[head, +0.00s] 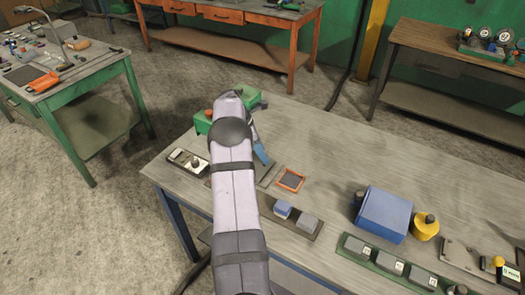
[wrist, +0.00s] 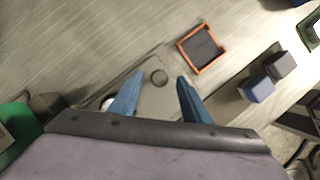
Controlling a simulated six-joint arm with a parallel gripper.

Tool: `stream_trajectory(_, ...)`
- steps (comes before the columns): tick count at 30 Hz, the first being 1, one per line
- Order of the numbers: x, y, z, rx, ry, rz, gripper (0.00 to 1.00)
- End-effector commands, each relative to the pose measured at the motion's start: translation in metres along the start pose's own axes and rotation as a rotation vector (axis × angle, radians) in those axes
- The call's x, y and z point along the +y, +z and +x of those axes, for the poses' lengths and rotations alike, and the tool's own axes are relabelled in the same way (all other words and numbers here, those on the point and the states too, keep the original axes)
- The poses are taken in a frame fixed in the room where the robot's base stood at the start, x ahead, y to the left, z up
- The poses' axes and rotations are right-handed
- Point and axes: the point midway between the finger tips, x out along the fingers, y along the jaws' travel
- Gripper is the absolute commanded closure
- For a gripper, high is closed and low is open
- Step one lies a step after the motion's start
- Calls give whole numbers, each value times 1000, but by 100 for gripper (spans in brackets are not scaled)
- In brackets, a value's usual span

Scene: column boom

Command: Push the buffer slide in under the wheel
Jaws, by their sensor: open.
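My gripper (wrist: 158,98) is open, with its two blue fingers apart and nothing between the tips. In the head view my gripper (head: 262,156) is partly hidden behind my arm, low over the workbench. Beyond and between the fingers lies a flat grey plate (wrist: 158,94) with a dark round spot, perhaps the buffer slide. I cannot tell whether the fingers touch it. A green machine body (head: 262,103) stands at the bench's far left, partly behind my arm. Its green side also shows at the left of the wrist view (wrist: 14,118). I cannot make out the wheel.
An orange-framed dark pad (head: 291,180) lies right of the gripper. A blue block (head: 283,209) and a grey block (head: 308,222) sit on a dark strip (head: 267,206). A large blue box (head: 383,214) and yellow knob (head: 426,226) stand farther right. The bench's back middle is clear.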

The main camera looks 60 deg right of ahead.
Motion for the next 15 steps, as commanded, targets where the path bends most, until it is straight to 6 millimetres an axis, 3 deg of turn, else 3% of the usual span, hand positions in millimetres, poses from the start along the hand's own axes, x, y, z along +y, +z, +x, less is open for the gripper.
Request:
stream_trajectory(6,0,0,12,0,0,1,57)
stream_trajectory(14,0,0,12,0,1,1,57)
stream_trajectory(15,0,0,12,0,1,1,67)
